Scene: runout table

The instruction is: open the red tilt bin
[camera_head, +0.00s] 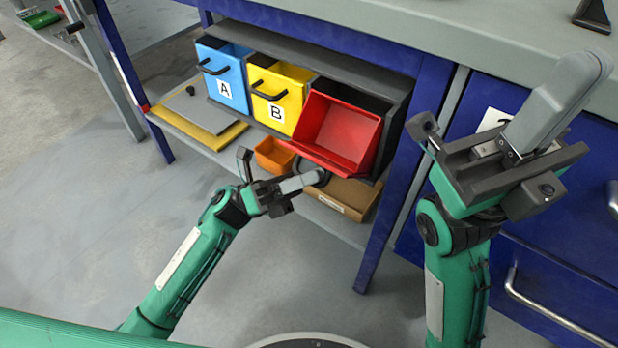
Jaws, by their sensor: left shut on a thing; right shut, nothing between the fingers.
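The red tilt bin (340,132) is the right one of three bins in a dark rack under the table. It is tilted forward and open, and its empty-looking red inside faces up. My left gripper (316,178) is at the bin's lower front edge, shut on its dark handle (325,171), which is mostly hidden by the fingers. My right gripper (590,68) is raised at the right, in front of the blue cabinet. It is shut and empty, well apart from the bin.
Blue bin A (223,84) and yellow bin B (277,98) stand left of the red bin. On the shelf below are an orange bin (272,156), a cardboard box (348,196) and a yellow-and-grey stack (200,112). A blue table leg (384,232) stands right of my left gripper.

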